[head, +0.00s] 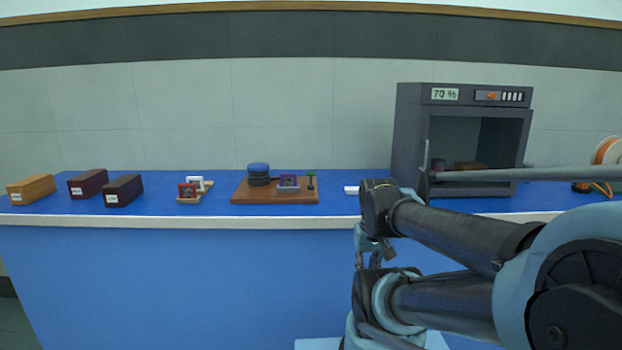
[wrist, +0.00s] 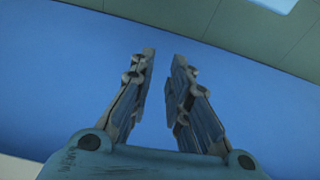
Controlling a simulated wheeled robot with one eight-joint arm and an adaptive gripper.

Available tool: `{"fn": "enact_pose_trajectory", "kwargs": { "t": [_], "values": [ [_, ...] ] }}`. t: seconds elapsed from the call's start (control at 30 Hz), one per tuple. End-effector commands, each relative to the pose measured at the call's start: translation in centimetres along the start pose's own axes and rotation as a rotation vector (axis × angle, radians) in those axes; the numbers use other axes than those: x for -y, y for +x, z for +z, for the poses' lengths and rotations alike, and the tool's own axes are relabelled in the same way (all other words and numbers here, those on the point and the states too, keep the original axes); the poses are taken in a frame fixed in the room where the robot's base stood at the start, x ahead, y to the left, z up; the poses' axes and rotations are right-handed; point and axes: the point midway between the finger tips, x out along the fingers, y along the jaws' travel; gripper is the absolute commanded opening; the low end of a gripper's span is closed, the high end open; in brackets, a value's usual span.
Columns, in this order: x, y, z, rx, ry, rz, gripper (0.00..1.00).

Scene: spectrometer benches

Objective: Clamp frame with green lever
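A wooden board (head: 245,194) lies on the blue bench, left of the middle in the head view. Whether the frame is clamped is too small to tell. My gripper (wrist: 160,85) shows in the wrist view with its two fingers apart and nothing between them. It faces a plain blue surface. In the head view my arm is at the right, in front of the bench and apart from the board.
A grey oven (head: 410,130) with a handle stands at the right, with an orange spool (head: 608,152) beyond it. Red (head: 187,191) and white (head: 195,183) small frames sit left of the board. Several boxes (head: 124,190) stand farther left. A small white block (head: 351,190) lies right of the board.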

Motion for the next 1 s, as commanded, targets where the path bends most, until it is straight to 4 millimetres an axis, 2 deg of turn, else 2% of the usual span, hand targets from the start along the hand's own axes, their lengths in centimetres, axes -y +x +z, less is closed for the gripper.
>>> {"fn": "enact_pose_trajectory", "kwargs": {
  "t": [0.07,0.27,0.6,1.0],
  "values": [
    [0.0,-0.7,0.7,-0.010,0.000,0.000,0.00],
    [0.2,-2.6,-1.2,0.005,0.002,-0.004,0.00],
    [1.0,-8.3,-7.4,0.057,0.012,-0.013,0.00],
    [2.2,-13.5,-15.5,0.120,0.022,-0.021,0.00]
  ]
}}
